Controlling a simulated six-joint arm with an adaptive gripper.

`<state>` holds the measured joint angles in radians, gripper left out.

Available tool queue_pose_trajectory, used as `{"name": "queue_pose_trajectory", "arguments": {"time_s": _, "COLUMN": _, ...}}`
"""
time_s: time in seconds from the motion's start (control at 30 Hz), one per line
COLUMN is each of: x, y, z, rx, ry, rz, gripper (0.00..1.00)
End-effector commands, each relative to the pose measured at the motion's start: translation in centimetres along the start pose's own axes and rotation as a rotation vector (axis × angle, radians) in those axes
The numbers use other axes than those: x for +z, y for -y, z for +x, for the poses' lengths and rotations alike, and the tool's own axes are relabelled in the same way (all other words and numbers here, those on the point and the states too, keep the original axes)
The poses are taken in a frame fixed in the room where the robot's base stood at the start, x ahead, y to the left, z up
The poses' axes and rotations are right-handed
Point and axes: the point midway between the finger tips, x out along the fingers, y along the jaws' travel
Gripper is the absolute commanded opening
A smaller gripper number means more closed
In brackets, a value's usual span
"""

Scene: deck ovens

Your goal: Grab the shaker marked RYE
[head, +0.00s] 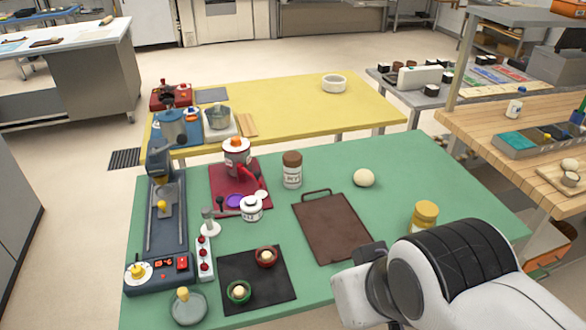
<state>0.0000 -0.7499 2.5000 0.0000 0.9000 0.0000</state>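A clear jar-shaped shaker with a brown lid (292,170) stands upright on the green table, behind the brown board. It has a white label with dark letters too small to read surely. A second shaker with a yellow lid (424,216) stands at the right of the table, its lower part close to my arm in the picture; no lettering shows on it. A small white lidded pot (251,208) with dark marks on its front sits left of the board. I cannot tell for certain which one says RYE. My arm enters at lower right; my gripper's fingers are not in view.
The green table (400,165) also holds a brown board (330,228), a pale dough ball (364,178), a red mat (225,185) with a grey-and-red device, a black mat (270,291) with two small bowls, and a blue-grey machine (165,225). Free surface lies around the dough ball.

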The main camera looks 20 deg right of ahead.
Motion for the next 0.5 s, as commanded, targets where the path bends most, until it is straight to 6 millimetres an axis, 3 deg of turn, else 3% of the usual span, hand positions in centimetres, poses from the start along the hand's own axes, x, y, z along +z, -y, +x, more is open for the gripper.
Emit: {"name": "queue_pose_trajectory", "arguments": {"time_s": 0.5, "x": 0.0, "y": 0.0, "z": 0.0, "rx": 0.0, "ry": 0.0, "rz": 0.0, "gripper": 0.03}}
